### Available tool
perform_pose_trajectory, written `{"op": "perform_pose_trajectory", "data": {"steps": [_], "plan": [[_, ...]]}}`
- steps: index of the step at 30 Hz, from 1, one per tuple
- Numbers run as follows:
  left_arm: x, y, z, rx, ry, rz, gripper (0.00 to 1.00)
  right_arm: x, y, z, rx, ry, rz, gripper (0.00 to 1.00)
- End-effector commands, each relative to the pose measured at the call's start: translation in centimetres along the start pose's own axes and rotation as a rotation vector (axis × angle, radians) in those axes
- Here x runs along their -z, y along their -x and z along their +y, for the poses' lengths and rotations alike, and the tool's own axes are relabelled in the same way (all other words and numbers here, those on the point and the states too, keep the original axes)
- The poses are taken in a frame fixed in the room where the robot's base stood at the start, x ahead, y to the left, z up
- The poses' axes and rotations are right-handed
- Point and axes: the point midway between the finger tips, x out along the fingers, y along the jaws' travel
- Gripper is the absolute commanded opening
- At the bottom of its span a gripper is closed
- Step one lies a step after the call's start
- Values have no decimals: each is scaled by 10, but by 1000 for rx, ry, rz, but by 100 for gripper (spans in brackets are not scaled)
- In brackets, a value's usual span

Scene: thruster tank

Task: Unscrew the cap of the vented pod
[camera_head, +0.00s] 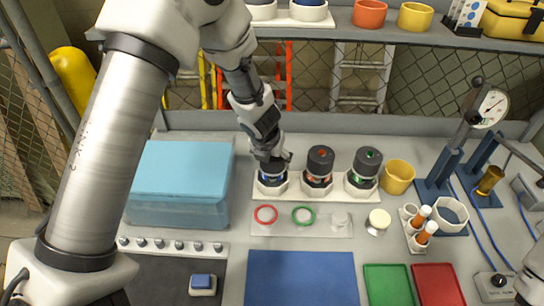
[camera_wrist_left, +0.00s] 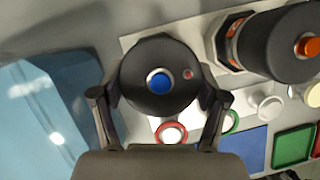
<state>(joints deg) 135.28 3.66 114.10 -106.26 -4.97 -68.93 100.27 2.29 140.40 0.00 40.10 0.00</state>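Three pods with black caps stand in a white rack (camera_head: 322,194). The left pod (camera_head: 272,186) has a blue band, and its black cap (camera_wrist_left: 158,76) shows a blue centre and a small red dot in the left wrist view. The middle pod (camera_head: 319,167) has a red mark and the right pod (camera_head: 364,168) a green one. My left gripper (camera_head: 274,158) is down over the left pod, with one finger on each side of its cap. I cannot tell whether the fingers press on it. The cap looks seated on the pod. My right gripper is out of view.
A blue lidded box (camera_head: 180,170) stands left of the rack. A clear plate with red and green rings (camera_head: 303,215) lies in front. A yellow cup (camera_head: 397,177), a tube holder (camera_head: 414,238) and a gauge stand (camera_head: 440,172) are to the right. Blue, green and red mats lie in front.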

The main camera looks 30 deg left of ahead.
Motion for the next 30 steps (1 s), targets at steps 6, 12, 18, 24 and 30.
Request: {"op": "perform_pose_trajectory", "data": {"steps": [6, 12, 18, 24, 30], "plan": [[1, -1, 0, 0, 0, 2, 43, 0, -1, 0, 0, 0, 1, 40], [1, -2, 0, 0, 0, 3, 43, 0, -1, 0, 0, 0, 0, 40], [1, 0, 0, -28, 60, 4, 43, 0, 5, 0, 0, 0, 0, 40], [1, 1, 0, -86, 203, 5, 43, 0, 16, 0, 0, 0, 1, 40], [1, 1, 0, -127, 303, 4, 43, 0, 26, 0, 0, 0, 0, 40]]}}
